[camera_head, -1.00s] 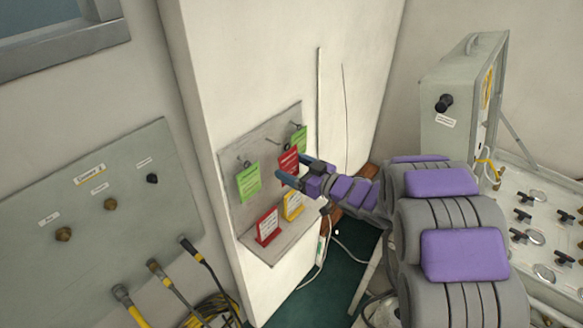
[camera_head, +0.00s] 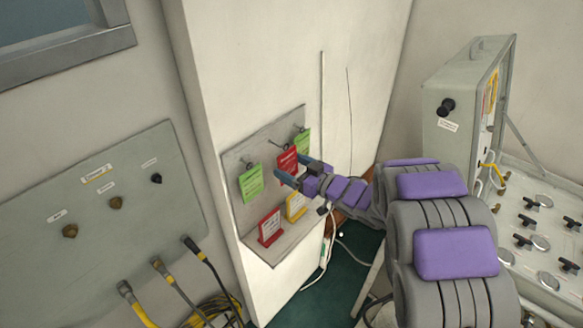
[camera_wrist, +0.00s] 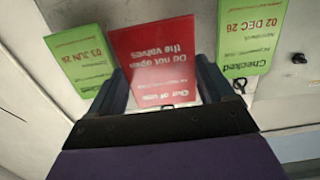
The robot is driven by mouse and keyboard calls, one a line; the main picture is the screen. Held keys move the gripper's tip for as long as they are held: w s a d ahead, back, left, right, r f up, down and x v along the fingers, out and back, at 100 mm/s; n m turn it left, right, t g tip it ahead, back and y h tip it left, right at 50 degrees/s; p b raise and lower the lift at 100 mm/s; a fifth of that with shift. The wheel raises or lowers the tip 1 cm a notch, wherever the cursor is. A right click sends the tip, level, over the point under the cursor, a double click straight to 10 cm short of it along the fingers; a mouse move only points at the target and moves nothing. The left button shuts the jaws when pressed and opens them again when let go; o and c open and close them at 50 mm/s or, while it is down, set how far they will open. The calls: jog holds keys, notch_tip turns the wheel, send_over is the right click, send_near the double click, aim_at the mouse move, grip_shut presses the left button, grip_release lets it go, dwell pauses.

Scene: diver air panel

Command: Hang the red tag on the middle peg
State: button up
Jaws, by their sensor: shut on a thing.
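The red tag (camera_head: 287,159) is held upright by my gripper (camera_head: 292,171), in front of the middle of the grey peg board (camera_head: 240,220). In the wrist view, the red tag (camera_wrist: 155,60) shows between the two fingers, with its writing upside down. A green tag (camera_head: 251,183) hangs from the left peg (camera_head: 246,164). Another green tag (camera_head: 302,142) hangs at the right peg (camera_head: 299,128). The middle peg is mostly hidden by the red tag. I cannot tell whether the tag's hole is around it.
A red card (camera_head: 270,227) and a yellow card (camera_head: 296,206) stand low on the board, below my gripper. A valve panel (camera_head: 100,215) with hoses is at the left. A grey case (camera_head: 455,110) and control panel are at the right.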

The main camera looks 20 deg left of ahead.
jog(key=shift+a+f, duration=0.2)
jog(key=shift+a, duration=0.7)
jog(key=shift+w+r, duration=0.1)
jog(key=shift+d+r+p, duration=0.1)
jog(key=shift+d+p, duration=0.1)
jog(key=shift+p, duration=0.15)
jog(key=shift+w+a, duration=0.1)
jog(key=shift+a, duration=0.05)
jog(key=shift+a, duration=0.45)
jog(key=shift+d+f, duration=0.2)
jog(key=shift+d, duration=0.2)
jog(key=shift+a+f, duration=0.1)
jog(key=shift+a, duration=0.1)
jog(key=o, duration=0.9)
